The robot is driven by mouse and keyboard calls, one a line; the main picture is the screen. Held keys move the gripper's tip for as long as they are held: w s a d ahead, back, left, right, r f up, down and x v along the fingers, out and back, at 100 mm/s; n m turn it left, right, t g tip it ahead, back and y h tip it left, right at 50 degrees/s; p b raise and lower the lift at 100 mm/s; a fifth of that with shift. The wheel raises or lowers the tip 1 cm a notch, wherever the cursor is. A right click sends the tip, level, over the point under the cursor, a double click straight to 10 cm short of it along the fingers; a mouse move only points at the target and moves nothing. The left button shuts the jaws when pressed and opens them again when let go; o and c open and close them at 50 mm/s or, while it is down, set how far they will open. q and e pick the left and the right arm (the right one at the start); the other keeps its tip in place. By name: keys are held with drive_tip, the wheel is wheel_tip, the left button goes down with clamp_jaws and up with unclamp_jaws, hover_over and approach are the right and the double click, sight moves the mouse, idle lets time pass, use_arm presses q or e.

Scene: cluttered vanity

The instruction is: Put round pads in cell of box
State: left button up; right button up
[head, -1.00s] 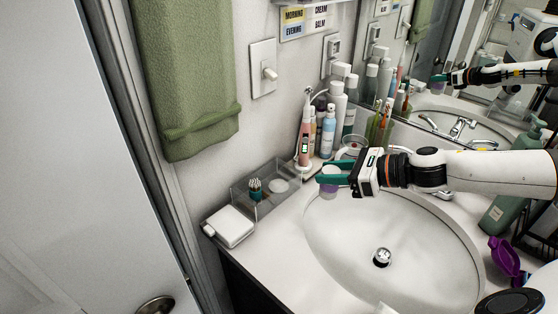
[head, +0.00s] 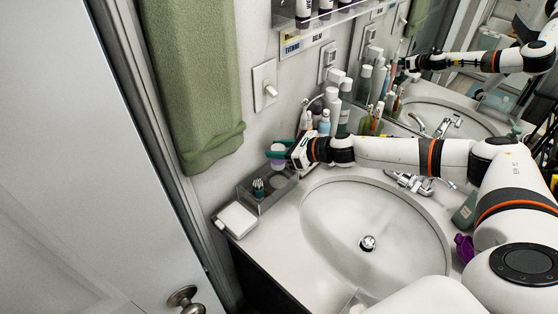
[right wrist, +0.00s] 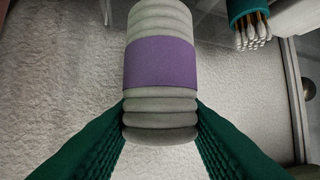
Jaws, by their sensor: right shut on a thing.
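The round pads (right wrist: 161,62) are a stack of pale discs with a purple band around the middle. My right gripper (right wrist: 160,112) is shut on them near one end of the stack. In the head view the right gripper (head: 277,152) holds the pads (head: 278,161) above the back part of the clear grey box (head: 272,204), left of the sink. A green holder of cotton swabs (head: 258,189) stands in the box's left part; the swabs (right wrist: 252,30) also show at the top right of the right wrist view. The cell under the pads is partly hidden. My left gripper is out of view.
A flat white case (head: 236,220) lies in front of the box at the counter's left edge. Bottles (head: 331,108) stand behind my right gripper by the wall. The sink (head: 350,225) is empty. A green towel (head: 193,85) hangs above the box.

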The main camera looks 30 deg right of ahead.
sight(279, 166)
drive_tip(key=f, duration=0.5)
drive_tip(key=shift+s+d+f, duration=0.1)
drive_tip(key=shift+s+f, duration=0.15)
drive_tip(key=shift+w+f+p, duration=0.25)
drive_tip(key=shift+f+p, duration=0.1)
drive_tip(key=shift+f, duration=0.35)
drive_tip(key=shift+f, duration=0.1)
drive_tip(key=o, duration=0.7)
drive_tip(key=b+v, duration=0.3)
drive_tip(key=v, duration=0.9)
drive_tip(key=shift+r+b, duration=0.25)
drive_tip(key=shift+b, duration=0.1)
